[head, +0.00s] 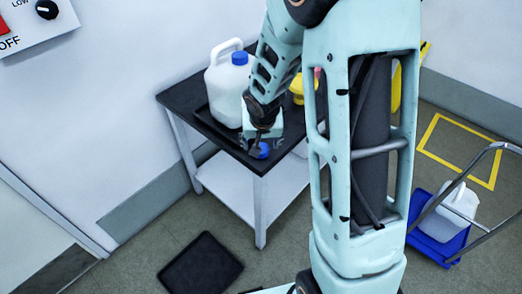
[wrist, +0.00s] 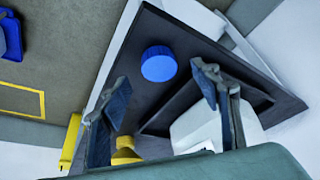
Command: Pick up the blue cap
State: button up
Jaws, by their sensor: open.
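The loose blue cap (head: 262,150) lies on the black top of a small table (head: 231,138) near its front corner. In the wrist view the cap (wrist: 158,64) is round, on the bare black surface between the tray and the table corner. My gripper (head: 257,138) is just above and beside the cap in the head view and partly covers it. In the wrist view my gripper (wrist: 160,76) is open and empty, its two fingers to either side of the cap in the picture. I cannot tell whether they touch it.
A white jug (head: 226,88) with its own blue cap (head: 239,58) stands in a black tray behind my gripper. A yellow object (head: 297,90) is partly hidden by my arm. A blue cart (head: 437,245) with a white jug stands right. A black mat-like item (head: 200,265) lies on the floor.

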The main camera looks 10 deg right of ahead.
aim_at(264, 153)
jog(key=shift+x, duration=2.25)
jog(key=shift+d, duration=0.1)
jog(key=shift+c, duration=0.4)
jog(key=c, duration=0.9)
jog(key=shift+r, duration=0.1)
